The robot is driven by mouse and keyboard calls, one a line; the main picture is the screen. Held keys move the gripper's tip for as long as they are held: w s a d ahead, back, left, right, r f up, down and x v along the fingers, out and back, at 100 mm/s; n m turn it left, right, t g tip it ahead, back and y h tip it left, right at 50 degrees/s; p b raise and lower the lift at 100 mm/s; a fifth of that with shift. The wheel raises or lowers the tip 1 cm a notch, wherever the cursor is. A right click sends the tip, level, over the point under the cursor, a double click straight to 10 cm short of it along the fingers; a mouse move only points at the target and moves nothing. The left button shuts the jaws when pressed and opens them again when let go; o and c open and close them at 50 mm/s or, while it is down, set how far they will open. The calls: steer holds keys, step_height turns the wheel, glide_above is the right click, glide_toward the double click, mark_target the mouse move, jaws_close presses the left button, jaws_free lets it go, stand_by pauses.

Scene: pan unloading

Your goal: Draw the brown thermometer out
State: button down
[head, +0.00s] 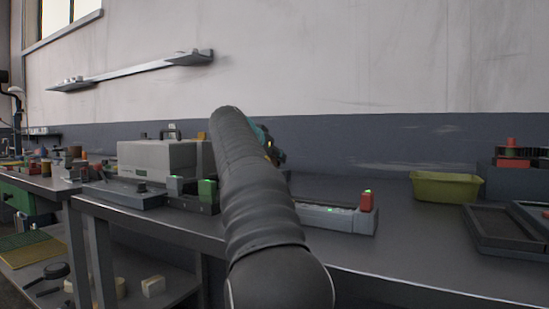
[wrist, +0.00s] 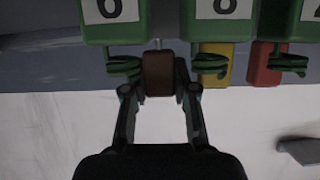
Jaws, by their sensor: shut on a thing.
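The brown thermometer (wrist: 158,73) shows in the wrist view as a small brown block between my fingertips. A thin pale stem shows just above it, between two green blocks; where the stem ends is hidden. My gripper (wrist: 160,92) is shut on the brown block from two sides. In the head view my gripper is mostly hidden behind my dark arm, with only teal and dark parts showing, and the brown thermometer cannot be made out there.
Green blocks with white number labels, one on the left (wrist: 112,24) and one on the right (wrist: 222,22), flank the thermometer closely. A yellow block (wrist: 216,66) and a red block (wrist: 265,67) are to its right. A grey rack (head: 340,220) and olive bin (head: 446,188) stand on the bench.

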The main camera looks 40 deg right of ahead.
steer(key=shift+r+p, duration=0.3)
steer(key=shift+r, duration=0.05)
steer(key=shift+r+p, duration=3.1)
steer(key=shift+r, duration=0.3)
